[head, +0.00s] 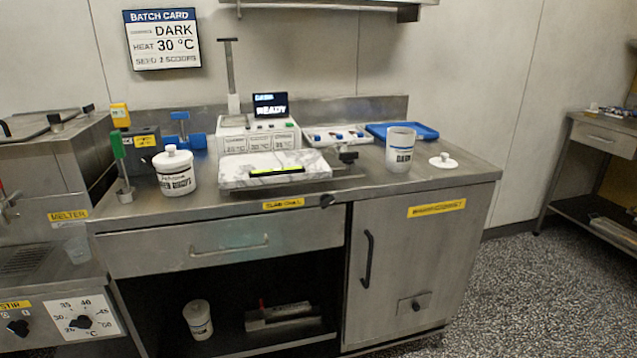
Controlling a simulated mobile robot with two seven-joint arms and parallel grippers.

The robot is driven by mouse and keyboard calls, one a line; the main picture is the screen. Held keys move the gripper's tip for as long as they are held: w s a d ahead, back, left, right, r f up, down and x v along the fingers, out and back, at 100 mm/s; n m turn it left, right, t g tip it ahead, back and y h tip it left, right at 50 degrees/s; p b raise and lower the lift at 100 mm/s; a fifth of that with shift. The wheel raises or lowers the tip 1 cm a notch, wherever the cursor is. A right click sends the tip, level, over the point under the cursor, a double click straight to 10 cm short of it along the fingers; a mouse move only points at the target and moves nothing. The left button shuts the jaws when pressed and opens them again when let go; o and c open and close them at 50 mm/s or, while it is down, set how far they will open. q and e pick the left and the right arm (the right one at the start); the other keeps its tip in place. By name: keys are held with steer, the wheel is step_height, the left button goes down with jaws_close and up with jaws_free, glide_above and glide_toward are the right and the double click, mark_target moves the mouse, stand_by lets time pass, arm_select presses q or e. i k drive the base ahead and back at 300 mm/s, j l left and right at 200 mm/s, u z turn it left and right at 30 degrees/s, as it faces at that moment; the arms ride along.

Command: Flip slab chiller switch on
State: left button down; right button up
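A yellow label (283,203) on the front edge of the steel counter seems to read "SLAB CHILL", though its print is small. Just right of it, on the same edge, is a small black switch (327,200). Its on or off position is too small to tell. Above them on the counter lies a white, grey-veined marble slab (238,177) with a black and yellow-green strip (277,170) on it. Neither of my grippers shows in the head view.
A lidded white jar (175,174) and a green-topped tool (119,160) stand left of the slab. A black-knobbed fitting (348,155), a white cup (399,151) and a loose lid (443,160) are to the right. A drawer (225,247) is shut below; the floor at right is clear.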

mark_target(325, 200)
steer(key=i+j, duration=0.2)
steer(key=i, duration=0.2)
steer(key=i+j, duration=0.2)
steer(key=i, duration=0.2)
steer(key=i+j, duration=0.2)
steer(key=i, duration=0.15)
steer(key=z, duration=1.25)
steer(key=i+j, duration=0.05)
